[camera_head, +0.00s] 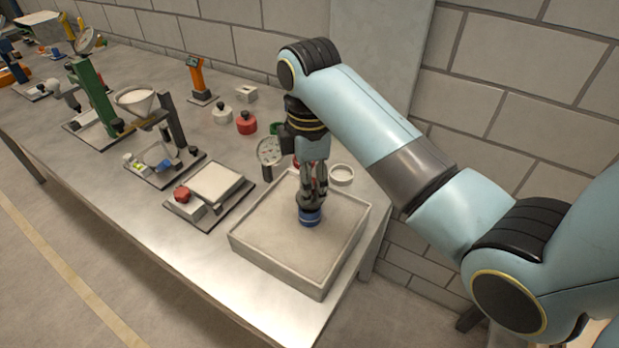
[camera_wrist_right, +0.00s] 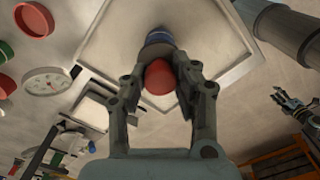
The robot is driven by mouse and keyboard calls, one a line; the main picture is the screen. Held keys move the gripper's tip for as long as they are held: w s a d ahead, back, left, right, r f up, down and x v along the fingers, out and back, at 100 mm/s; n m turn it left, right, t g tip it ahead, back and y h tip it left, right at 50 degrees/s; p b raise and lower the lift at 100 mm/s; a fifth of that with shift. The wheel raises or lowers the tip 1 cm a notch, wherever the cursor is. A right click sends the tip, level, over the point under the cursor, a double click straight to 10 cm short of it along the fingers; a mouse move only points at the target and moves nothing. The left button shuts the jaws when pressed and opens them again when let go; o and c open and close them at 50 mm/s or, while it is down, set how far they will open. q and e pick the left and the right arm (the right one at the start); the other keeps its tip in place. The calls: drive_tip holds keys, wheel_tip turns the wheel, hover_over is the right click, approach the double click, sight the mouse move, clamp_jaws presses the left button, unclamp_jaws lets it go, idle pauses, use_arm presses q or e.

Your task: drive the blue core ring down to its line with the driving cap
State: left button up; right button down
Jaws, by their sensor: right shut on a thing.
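My right gripper (camera_head: 314,192) points straight down over the sand tray. It is shut on the red knob of the driving cap, and the knob (camera_wrist_right: 158,77) shows between the fingers in the right wrist view. Below the knob is the blue core ring (camera_head: 310,218), which stands at the tray's sand surface; it also shows in the right wrist view (camera_wrist_right: 160,36). The cap's lower part is mostly hidden by the fingers, and I cannot tell whether it touches the ring. The ring's line is not visible. My left gripper (camera_wrist_right: 280,98) is small at the right of the wrist view; its jaws are unclear.
The sand tray (camera_head: 272,274) has a raised pale rim near the bench's right end. A white ring (camera_head: 342,175), a round dial (camera_head: 270,151) and a red lidded pot (camera_head: 246,123) stand behind it. A balance (camera_head: 214,184) with a red-topped part stands to its left.

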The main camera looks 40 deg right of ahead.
drive_tip(key=shift+f, duration=1.6)
idle(4.6)
drive_tip(key=shift+r, duration=3.6)
